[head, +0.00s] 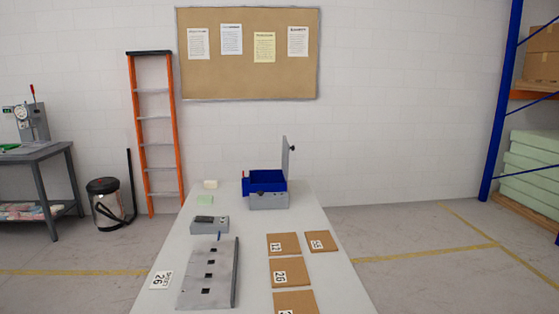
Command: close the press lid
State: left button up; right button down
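The press (268,199) stands at the far end of the white table, with a grey base and a blue open-topped box (264,182) on it. Its grey lid (285,158) stands upright at the right side of the box, so the press is open. A small dark knob (292,148) sticks out from the lid's right face. A small red part shows at the box's left end. The inside of the box is too small to make out. Neither of my grippers is in the head view.
A strip between plate and panels is clear.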

aim_at(288, 156)
jog(key=l+u, duration=0.2)
jog(key=u, duration=0.15)
jog(key=i+l+u, duration=0.1)
jog(key=u, duration=0.3)
jog(key=l+u, duration=0.35)
jog(key=i+l, duration=0.1)
jog(key=l, duration=1.75)
jog(key=i+l, duration=0.15)
jog(key=l, duration=0.8)
jog(key=i+l, duration=0.1)
jog(key=l, duration=1.75)
jog(key=i, duration=0.05)
